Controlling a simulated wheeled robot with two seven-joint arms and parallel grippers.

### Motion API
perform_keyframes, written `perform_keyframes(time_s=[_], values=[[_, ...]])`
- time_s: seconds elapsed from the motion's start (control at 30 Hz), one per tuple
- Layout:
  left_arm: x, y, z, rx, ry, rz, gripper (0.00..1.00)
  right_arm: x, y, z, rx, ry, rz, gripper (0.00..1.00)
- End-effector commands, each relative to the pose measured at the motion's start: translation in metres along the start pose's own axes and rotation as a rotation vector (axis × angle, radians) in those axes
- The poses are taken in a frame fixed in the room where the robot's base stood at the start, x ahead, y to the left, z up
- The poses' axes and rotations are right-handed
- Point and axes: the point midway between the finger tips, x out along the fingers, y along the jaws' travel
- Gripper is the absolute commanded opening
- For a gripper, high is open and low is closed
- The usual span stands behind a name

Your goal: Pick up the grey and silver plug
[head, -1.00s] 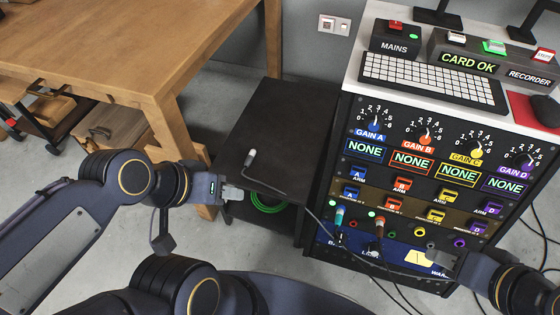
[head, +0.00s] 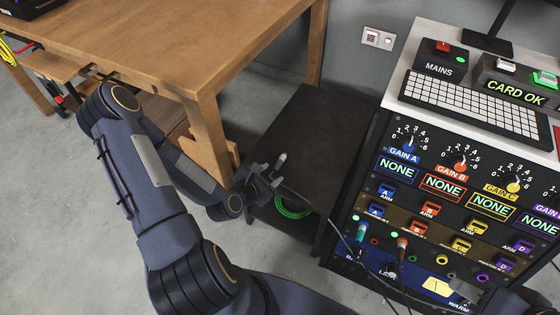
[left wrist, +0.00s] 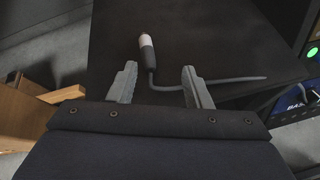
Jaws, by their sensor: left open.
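The grey and silver plug (left wrist: 147,50) lies on the dark top of a low stand, beyond my left fingertips in the left wrist view. Its silver end points away and its grey cord bends to the right between the fingers. In the head view the plug (head: 281,161) shows small beside my left gripper (head: 267,175). My left gripper (left wrist: 159,70) is open and empty, with the plug a little left of the middle between its fingers. Part of my right arm shows at the lower right of the head view; its jaws cannot be made out.
The dark stand (head: 320,122) sits between the wooden table (head: 205,45) and the control rack (head: 385,240). A green coiled cable (head: 292,212) is under the stand's top. Plugs and cables hang at the rack's front. The stand's top is otherwise clear.

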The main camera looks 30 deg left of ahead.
Motion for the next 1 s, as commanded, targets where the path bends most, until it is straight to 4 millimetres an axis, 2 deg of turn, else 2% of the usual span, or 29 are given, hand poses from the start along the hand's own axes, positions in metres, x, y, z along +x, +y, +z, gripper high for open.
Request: perform_keyframes(time_s=[0.03,0.1,0.23,0.47,0.8,1.0], values=[[0.001,-0.001,-0.006,-0.11,-0.018,0.029,0.45,-0.001,0.0,0.0,0.0,0.0,0.0,0.36],[0.001,0.0,-0.009,-0.223,-0.048,0.065,0.45,-0.001,0.0,0.0,0.0,0.0,0.0,0.36],[0.004,0.003,-0.011,-0.322,-0.076,0.099,0.45,0.0,0.0,0.0,0.0,0.0,0.0,0.36],[0.029,0.007,-0.011,-0.328,-0.081,0.103,0.45,0.005,0.003,0.003,0.0,0.0,0.0,0.36],[0.073,0.016,-0.011,-0.326,-0.08,0.102,0.45,0.018,0.008,0.009,0.0,0.0,0.0,0.36],[0.078,0.018,-0.01,-0.328,-0.077,0.102,0.45,0.018,0.008,0.009,0.0,0.0,0.0,0.36]])
